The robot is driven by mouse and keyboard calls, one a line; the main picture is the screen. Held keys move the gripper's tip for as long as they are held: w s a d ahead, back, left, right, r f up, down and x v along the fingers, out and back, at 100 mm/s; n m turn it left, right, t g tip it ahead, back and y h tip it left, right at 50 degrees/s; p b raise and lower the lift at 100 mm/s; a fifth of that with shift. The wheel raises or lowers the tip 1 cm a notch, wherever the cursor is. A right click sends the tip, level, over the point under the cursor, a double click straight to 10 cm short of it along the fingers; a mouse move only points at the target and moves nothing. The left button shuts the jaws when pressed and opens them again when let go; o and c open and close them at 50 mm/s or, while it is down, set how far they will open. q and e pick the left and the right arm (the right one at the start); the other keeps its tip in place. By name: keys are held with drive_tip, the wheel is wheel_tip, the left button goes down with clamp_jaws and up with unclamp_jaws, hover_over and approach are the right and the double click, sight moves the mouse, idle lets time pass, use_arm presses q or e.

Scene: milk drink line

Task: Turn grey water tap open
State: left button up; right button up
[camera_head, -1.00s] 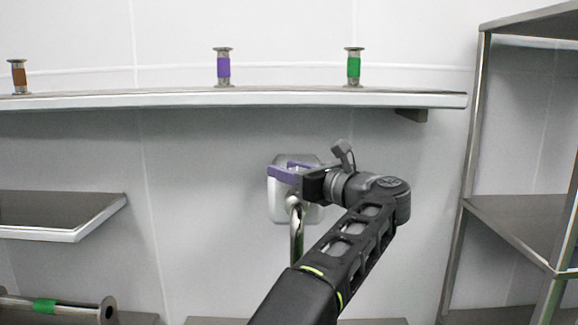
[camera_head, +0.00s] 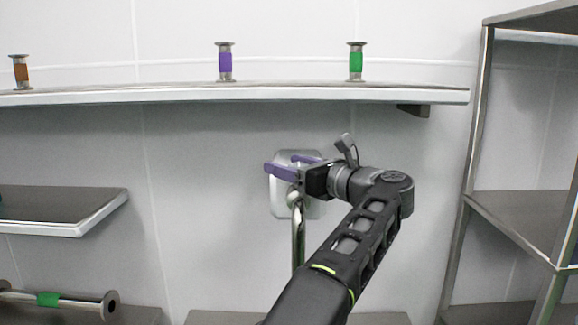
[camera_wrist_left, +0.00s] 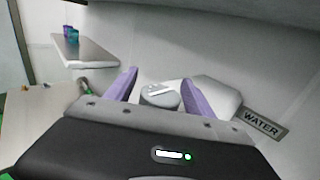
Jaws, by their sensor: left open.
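The grey water tap has a round grey knob with a pale bar mark (camera_wrist_left: 160,95), seen between my gripper's fingers in the left wrist view. Its white backing plate (camera_head: 281,204) is on the wall in the head view, with a shiny bent pipe (camera_head: 298,235) in front. My left gripper (camera_head: 280,165) has purple fingers and is open in front of the plate. The fingers also show in the left wrist view (camera_wrist_left: 158,88), one on each side of the knob. Contact with the knob cannot be told. My right gripper is not in view.
A dark sign reading WATER (camera_wrist_left: 262,124) is beside the plate. A long wall shelf (camera_head: 230,95) above holds brown, purple and green banded pieces. A smaller shelf (camera_head: 60,228) is at left, and a metal rack (camera_head: 470,170) stands at right.

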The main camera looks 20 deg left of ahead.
use_arm(q)
drive_tip(key=shift+v, duration=0.8)
drive_tip(key=v, duration=0.6)
drive_tip(key=shift+d+f, duration=0.1)
